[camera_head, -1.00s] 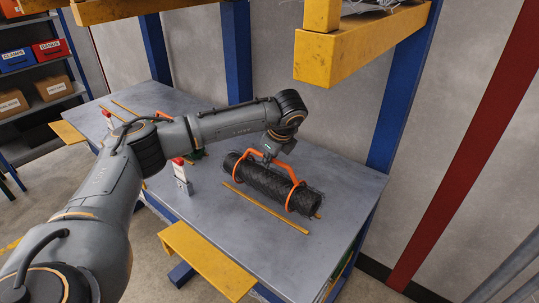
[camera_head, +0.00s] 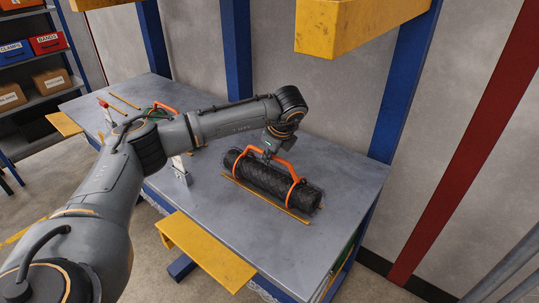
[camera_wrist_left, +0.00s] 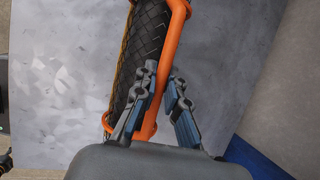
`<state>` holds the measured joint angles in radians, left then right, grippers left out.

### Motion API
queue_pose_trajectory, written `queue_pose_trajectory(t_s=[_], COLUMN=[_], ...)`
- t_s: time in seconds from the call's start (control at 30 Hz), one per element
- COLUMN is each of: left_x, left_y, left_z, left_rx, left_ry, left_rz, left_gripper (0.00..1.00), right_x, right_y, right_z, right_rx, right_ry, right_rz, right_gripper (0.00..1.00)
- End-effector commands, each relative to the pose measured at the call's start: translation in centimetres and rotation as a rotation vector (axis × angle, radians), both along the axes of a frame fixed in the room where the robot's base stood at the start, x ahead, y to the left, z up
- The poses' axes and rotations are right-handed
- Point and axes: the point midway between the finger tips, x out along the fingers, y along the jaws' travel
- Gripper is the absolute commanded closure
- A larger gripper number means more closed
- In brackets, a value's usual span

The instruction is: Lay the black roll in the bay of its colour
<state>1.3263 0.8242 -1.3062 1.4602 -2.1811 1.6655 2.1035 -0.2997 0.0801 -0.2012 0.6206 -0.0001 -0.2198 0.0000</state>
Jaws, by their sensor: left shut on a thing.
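The black roll (camera_head: 268,180), dark and textured, lies lengthwise at the near right part of the grey table (camera_head: 240,230). An orange handle frame (camera_head: 284,167) loops around it near both ends. My left gripper (camera_head: 268,153) is above the roll, shut on the handle's bar. The left wrist view shows its two fingers (camera_wrist_left: 165,85) at the orange bar (camera_wrist_left: 170,50), with the black roll (camera_wrist_left: 140,60) beside it. A yellow strip (camera_head: 265,202) runs along the roll's near side. Whether the roll touches the table is unclear. I see no colour mark on a bay. My right gripper is out of view.
A pale block (camera_head: 181,172) stands left of the roll, partly behind my arm. Another orange handle (camera_head: 165,107) shows farther back. Blue uprights (camera_head: 400,85) and a yellow beam (camera_head: 365,25) rise behind the table. A yellow ledge (camera_head: 205,252) juts from its front.

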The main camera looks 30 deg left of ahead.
Motion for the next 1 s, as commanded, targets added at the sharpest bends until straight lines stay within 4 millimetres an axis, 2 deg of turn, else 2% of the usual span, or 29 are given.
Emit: queue_pose_trajectory(t_s=[0.17,0.2,0.3,0.33,0.67,0.87,1.0], left_x=[0.1,0.1,0.1,0.1,-0.1,-0.6,-1.2], left_y=[0.0,0.0,0.0,0.0,-0.1,-1.1,-2.3], left_z=[-0.2,-0.1,-0.1,-0.1,-0.3,2.3,5.2], left_rx=[0.000,0.000,0.000,0.000,-0.001,-0.001,-0.001], left_ry=[-0.005,-0.005,-0.004,-0.004,0.002,-0.003,-0.004], left_rz=[0.000,0.000,0.000,-0.001,0.000,-0.003,-0.004], left_gripper=[1.00,0.85,0.64,0.62,0.62,0.62,0.62], right_x=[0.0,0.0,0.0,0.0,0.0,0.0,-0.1], right_y=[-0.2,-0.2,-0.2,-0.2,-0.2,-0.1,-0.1], right_z=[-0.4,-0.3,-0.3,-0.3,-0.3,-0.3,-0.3], right_rx=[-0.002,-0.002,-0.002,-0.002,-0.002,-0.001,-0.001], right_ry=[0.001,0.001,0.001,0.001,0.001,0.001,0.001], right_rz=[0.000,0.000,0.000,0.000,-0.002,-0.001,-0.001], right_gripper=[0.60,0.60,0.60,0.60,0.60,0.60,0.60])
